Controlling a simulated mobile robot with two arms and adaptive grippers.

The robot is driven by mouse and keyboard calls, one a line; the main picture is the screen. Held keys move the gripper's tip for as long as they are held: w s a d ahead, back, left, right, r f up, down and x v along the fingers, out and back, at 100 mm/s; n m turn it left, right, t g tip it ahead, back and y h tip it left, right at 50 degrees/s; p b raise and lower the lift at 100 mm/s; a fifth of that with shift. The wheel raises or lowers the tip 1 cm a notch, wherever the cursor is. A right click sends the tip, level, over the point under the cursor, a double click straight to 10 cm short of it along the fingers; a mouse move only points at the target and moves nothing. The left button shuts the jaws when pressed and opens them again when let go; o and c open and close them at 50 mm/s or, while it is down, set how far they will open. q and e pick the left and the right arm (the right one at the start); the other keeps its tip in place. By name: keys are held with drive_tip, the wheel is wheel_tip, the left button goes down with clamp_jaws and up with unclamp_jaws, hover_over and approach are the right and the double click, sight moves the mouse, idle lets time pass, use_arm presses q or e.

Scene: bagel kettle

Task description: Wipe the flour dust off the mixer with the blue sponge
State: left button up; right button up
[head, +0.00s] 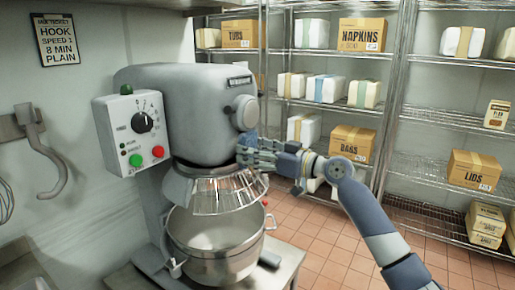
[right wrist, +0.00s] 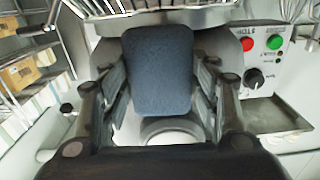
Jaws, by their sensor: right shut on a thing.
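The mixer (head: 185,100) is a large grey stand mixer with a steel bowl (head: 218,245) and a wire guard (head: 225,192) under its head. My right gripper (head: 247,150) reaches in from the right to the front of the mixer head, just above the guard. In the right wrist view it is shut on the blue sponge (right wrist: 160,70), which lies between the two fingers against or close to the mixer. I cannot tell whether the sponge touches the mixer. No flour dust can be made out clearly. My left gripper is not in view.
A control box (head: 132,130) with a dial and red and green buttons sticks out on the mixer's left. A dough hook (head: 45,150) hangs on the left wall. Wire shelves (head: 400,105) with boxes and packages stand behind. Tiled floor (head: 335,245) is open at the right.

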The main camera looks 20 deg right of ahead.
sight(236, 153)
drive_tip(key=shift+s+a+p, duration=0.55)
drive_tip(key=shift+s+a, duration=0.25)
drive_tip(key=shift+a, duration=0.2)
drive_tip(key=shift+s+a+p, duration=0.55)
drive_tip(key=shift+s+a, duration=0.2)
drive_tip(key=shift+a, duration=0.2)
drive_tip(key=shift+w+d+f+b, duration=0.15)
drive_tip(key=shift+w+d+b, duration=0.4)
drive_tip(key=shift+b, duration=0.4)
drive_tip(key=shift+w+d, duration=0.2)
drive_tip(key=shift+d, duration=0.2)
drive_tip(key=shift+w+d+b, duration=0.7)
drive_tip(key=shift+d+b, duration=0.2)
drive_tip(key=shift+b, duration=0.25)
drive_tip(key=w+d+b, duration=0.2)
drive_tip(key=d, duration=0.1)
drive_tip(key=shift+w+d, duration=0.1)
drive_tip(key=shift+w, duration=0.15)
